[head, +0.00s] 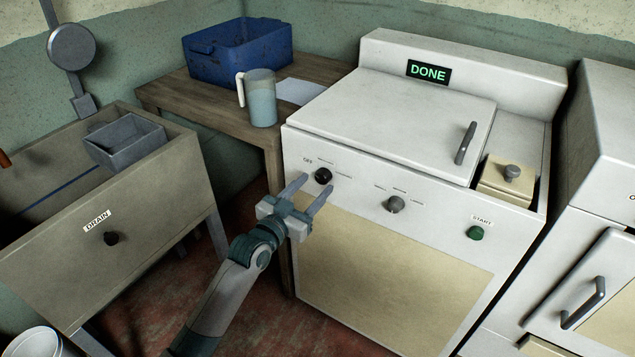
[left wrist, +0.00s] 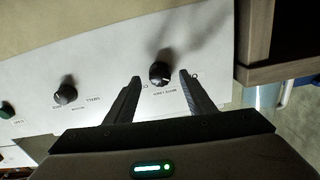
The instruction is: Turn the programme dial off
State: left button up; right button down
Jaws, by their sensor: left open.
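The black programme dial (head: 323,175) sits at the upper left of the white washing machine's front panel (head: 365,190), beside the word OFF. My left gripper (head: 308,187) is open just in front of and below it, its fingers pointing at the dial. In the left wrist view the dial (left wrist: 159,73) shows between the tips of the open fingers (left wrist: 160,78), with a gap on either side. I cannot tell whether the fingers touch it, nor read its exact pointer position. The display (head: 428,72) reads DONE in green. My right gripper is not in view.
A grey dial (head: 396,204) and a green START button (head: 475,233) lie right of the programme dial. The lid (head: 400,110) is shut. A wooden table (head: 165,95) holds a blue crate (head: 238,52) and a jug (head: 261,98).

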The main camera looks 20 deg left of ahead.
aim_at(323, 177)
pick_arm(q)
jog(key=shift+x, duration=1.25)
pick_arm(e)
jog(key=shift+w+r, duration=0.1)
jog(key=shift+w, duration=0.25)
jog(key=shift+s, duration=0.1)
pick_arm(q)
jog(key=c, duration=0.9)
jog(key=shift+c, duration=0.8)
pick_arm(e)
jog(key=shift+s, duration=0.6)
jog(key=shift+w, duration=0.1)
